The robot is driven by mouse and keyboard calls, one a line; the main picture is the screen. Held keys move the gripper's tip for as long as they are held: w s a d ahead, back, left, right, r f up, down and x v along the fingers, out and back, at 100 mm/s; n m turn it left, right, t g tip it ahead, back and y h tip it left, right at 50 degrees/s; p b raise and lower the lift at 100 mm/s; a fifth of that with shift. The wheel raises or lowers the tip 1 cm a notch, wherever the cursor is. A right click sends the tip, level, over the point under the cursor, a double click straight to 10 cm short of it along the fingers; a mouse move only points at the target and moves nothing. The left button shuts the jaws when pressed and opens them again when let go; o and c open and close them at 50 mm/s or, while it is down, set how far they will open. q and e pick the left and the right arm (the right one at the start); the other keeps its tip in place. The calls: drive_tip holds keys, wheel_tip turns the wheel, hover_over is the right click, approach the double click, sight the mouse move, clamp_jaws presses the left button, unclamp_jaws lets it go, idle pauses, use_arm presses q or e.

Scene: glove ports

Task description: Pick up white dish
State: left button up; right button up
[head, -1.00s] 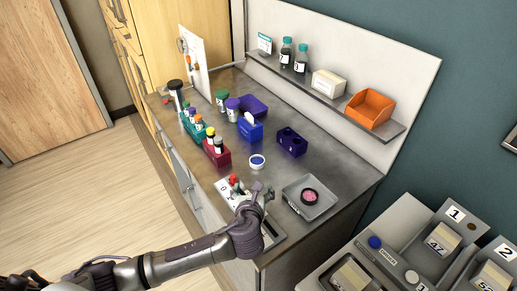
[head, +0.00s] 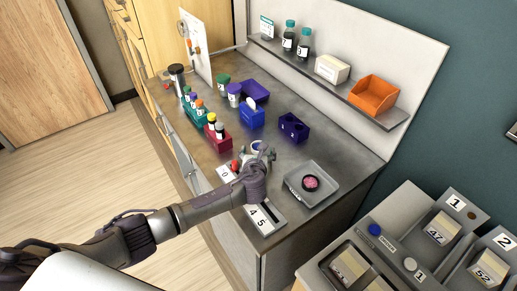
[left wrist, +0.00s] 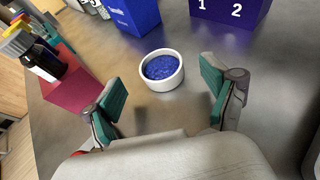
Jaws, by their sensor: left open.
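The white dish (left wrist: 161,70) is a small round white dish with blue contents. It stands on the grey bench top, and in the left wrist view it lies just beyond and between my fingertips. In the head view the dish (head: 257,146) is partly hidden behind my gripper. My left gripper (left wrist: 163,98) is open and empty, with its green-padded fingers spread on either side of the space before the dish. It also shows in the head view (head: 258,160). My right gripper does not show.
A red tube rack (head: 217,139) stands left of the dish. A grey tray (head: 300,190) with a pink dish (head: 310,183) is at the right. A numbered board (head: 262,218) lies in front.

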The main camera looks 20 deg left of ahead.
use_arm(q)
drive_tip(key=shift+x, duration=1.15)
drive_tip(key=shift+w+f, duration=0.1)
drive_tip(key=shift+w, duration=0.1)
drive_tip(key=shift+s, duration=0.1)
drive_tip(key=c, duration=0.9)
drive_tip(key=shift+c, duration=0.4)
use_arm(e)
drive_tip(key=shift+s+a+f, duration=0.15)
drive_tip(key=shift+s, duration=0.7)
